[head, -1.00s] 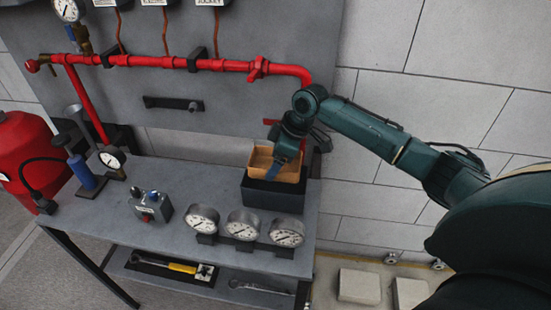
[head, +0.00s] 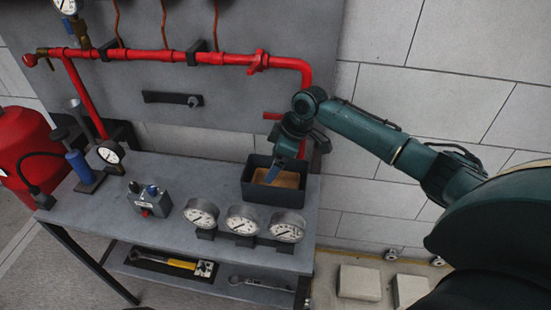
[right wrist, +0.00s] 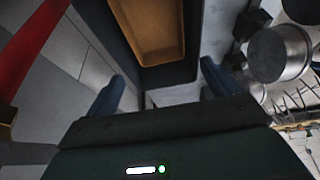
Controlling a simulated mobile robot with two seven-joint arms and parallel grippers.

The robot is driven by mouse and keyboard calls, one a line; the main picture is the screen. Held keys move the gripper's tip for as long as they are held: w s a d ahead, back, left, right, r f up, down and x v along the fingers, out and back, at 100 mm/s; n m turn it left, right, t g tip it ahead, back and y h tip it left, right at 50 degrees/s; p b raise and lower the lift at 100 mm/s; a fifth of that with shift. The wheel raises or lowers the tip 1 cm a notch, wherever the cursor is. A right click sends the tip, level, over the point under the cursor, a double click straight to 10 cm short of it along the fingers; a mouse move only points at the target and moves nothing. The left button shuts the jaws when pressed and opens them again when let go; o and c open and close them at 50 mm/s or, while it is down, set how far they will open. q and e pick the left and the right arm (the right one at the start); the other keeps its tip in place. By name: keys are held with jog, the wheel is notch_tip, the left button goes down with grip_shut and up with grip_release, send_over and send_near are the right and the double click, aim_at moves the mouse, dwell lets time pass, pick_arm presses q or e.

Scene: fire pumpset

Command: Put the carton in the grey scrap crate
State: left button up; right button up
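The tan, open-topped carton (head: 288,180) sits inside the dark grey scrap crate (head: 272,196) at the right end of the bench. In the right wrist view the carton (right wrist: 160,35) lies between the crate's walls (right wrist: 170,77). My right gripper (head: 273,174) is over the crate, with a blue finger showing against the carton. In the right wrist view the fingers of the right gripper (right wrist: 162,85) stand wide apart, with nothing gripped between them. The carton's underside is hidden. My left gripper is not in view.
Several round gauges (head: 242,222) stand along the bench's front edge near the crate. A grey valve box (head: 149,199) is farther left. A red pipe (head: 180,57) runs along the panel behind, bending down beside the crate. The bench middle (head: 195,180) is clear.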

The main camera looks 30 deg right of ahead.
jog(key=shift+o, duration=1)
jog(key=v, duration=1.3)
jog(key=shift+b, duration=0.3)
